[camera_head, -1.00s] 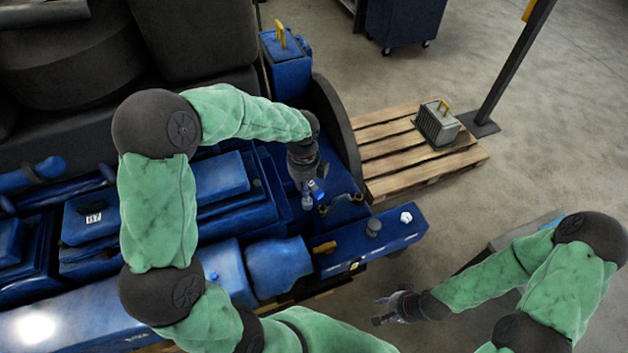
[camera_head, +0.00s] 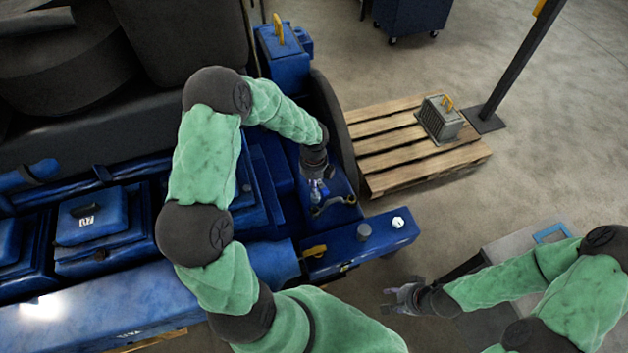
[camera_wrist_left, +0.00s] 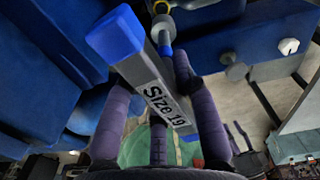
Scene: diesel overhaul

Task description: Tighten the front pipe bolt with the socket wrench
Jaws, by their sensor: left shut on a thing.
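My left gripper (camera_head: 317,191) is shut on the socket wrench, low over the blue engine's right end. In the left wrist view the grey wrench (camera_wrist_left: 158,92) with blue ends and "Size 19" lettering lies between the dark fingers (camera_wrist_left: 160,105). The curved pipe (camera_head: 336,202) shows beside the gripper in the head view. The front bolt cannot be made out. My right gripper (camera_head: 391,299) is open and empty over the floor.
The blue engine (camera_head: 290,262) fills the left side. A grey cylinder (camera_head: 364,232) and a white hex part (camera_head: 398,222) stand on its right end. A pallet (camera_head: 390,155) with a grey box (camera_head: 440,118) lies behind. A grey table (camera_head: 505,248) stands right.

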